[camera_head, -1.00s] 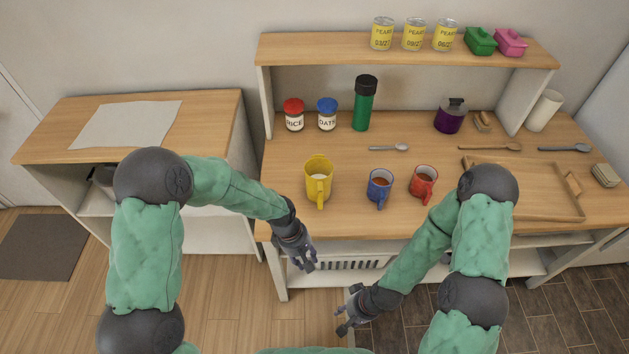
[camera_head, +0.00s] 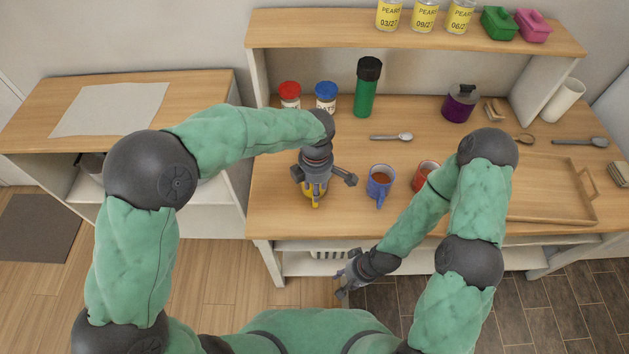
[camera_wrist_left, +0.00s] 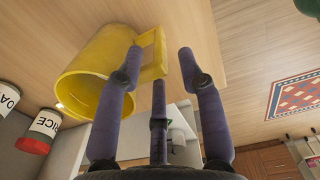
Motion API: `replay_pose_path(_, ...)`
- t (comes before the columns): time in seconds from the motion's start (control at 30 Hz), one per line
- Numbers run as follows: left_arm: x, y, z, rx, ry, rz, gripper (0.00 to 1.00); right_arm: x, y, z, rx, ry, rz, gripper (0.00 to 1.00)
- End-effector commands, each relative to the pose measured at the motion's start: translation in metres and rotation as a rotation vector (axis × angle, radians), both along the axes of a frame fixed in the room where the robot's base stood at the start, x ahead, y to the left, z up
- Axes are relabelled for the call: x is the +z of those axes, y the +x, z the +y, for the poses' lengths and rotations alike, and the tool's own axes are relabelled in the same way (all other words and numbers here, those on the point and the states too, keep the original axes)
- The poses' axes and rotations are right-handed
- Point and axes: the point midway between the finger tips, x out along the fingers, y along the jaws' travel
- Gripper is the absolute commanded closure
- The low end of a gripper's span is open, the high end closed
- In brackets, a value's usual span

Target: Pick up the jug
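The yellow jug (camera_head: 315,198) stands on the wooden counter, mostly hidden behind my left gripper (camera_head: 320,185) in the head view. In the left wrist view the jug (camera_wrist_left: 97,78) shows its open mouth and its square handle (camera_wrist_left: 153,60). My left gripper (camera_wrist_left: 160,58) is open there, with the handle between its spread fingers. I cannot tell whether a finger touches it. My right gripper (camera_head: 343,283) is open and empty, low in front of the counter, away from the jug.
A blue mug (camera_head: 379,183) and a red mug (camera_head: 424,173) stand right of the jug. A spoon (camera_head: 392,137), a green flask (camera_head: 367,88) and two jars, red-lidded (camera_head: 289,93) and blue-lidded (camera_head: 326,93), are behind. A wooden tray (camera_head: 550,211) lies at the right.

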Motion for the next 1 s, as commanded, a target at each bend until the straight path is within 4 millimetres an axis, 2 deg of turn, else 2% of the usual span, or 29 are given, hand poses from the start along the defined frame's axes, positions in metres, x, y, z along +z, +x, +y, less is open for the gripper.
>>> replay_pose_path(0.03,-0.01,0.0,0.0,0.0,0.001,0.001,0.62,-0.004,0.0,0.0,0.0,0.0,0.0,0.6)
replay_pose_path(0.1,-0.017,0.0,0.0,0.0,0.001,0.001,0.62,-0.006,0.0,0.0,0.0,0.0,0.0,0.6)
replay_pose_path(0.33,-0.032,0.0,-0.001,-0.001,0.001,0.001,0.62,-0.013,0.0,0.0,0.0,0.0,-0.001,0.6)
replay_pose_path(0.6,-0.069,-0.001,-0.004,-0.001,0.0,0.002,0.62,-0.029,0.0,0.0,0.0,0.0,-0.001,0.6)
replay_pose_path(0.87,-0.071,0.0,-0.004,-0.001,-0.001,-0.001,0.62,-0.029,0.0,0.0,0.0,0.0,-0.001,0.6)
replay_pose_path(0.9,-0.071,0.0,-0.004,-0.001,-0.001,-0.001,0.67,-0.029,0.0,0.0,0.0,0.0,-0.001,0.6)
replay_pose_path(1.0,-0.071,0.0,-0.004,-0.001,-0.001,0.0,0.96,-0.029,0.0,0.0,0.0,0.0,-0.001,0.6)
